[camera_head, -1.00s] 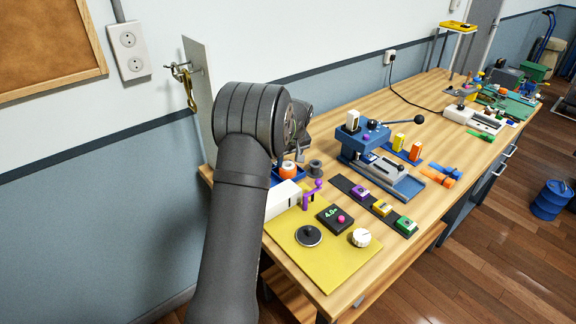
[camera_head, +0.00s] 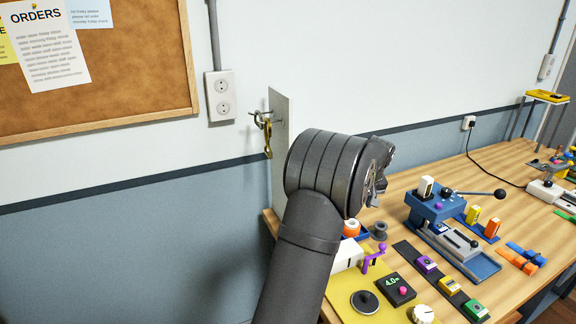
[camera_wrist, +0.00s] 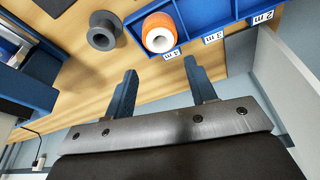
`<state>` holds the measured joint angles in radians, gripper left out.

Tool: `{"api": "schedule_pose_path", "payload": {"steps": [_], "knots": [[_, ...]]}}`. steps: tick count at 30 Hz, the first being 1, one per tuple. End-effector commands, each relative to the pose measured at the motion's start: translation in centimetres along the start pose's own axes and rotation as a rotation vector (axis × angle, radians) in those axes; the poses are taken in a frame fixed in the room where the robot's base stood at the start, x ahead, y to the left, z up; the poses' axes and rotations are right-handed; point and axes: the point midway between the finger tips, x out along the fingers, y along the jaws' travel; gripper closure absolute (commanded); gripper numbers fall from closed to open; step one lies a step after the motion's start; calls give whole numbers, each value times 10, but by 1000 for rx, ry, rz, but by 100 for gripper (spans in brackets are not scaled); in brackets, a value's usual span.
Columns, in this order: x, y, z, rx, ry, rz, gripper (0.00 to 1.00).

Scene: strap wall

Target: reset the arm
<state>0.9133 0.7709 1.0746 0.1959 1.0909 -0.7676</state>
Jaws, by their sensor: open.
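My gripper (camera_wrist: 160,66) is open and empty in the wrist view, its two blue-grey fingers apart. An orange roll (camera_wrist: 160,32) in a blue tray (camera_wrist: 191,20) lies just beyond the fingertips in that picture, not between them. A dark grey spool (camera_wrist: 103,31) stands on the wood beside the tray. In the head view my arm rises from the bottom middle, and its thick dark wrist hides most of the gripper. The orange roll (camera_head: 351,228) and the spool (camera_head: 380,230) show just right of the wrist.
A brass hook (camera_head: 267,138) hangs by a grey upright panel (camera_head: 280,112) left of my wrist. On the bench are a blue lever press (camera_head: 432,205), a black strip (camera_head: 410,252) of coloured blocks and a yellow mat (camera_head: 345,306).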

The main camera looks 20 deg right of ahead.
Motion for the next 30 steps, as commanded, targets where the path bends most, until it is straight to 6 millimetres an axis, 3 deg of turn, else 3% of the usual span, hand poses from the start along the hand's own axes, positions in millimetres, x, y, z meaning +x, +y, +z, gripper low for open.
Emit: {"api": "schedule_pose_path", "payload": {"steps": [19,24,30], "knots": [[120,-1,2,1,-4,-3,49],[92,0,-6,-1,1,1,49],[80,0,-9,0,0,0,49]]}}
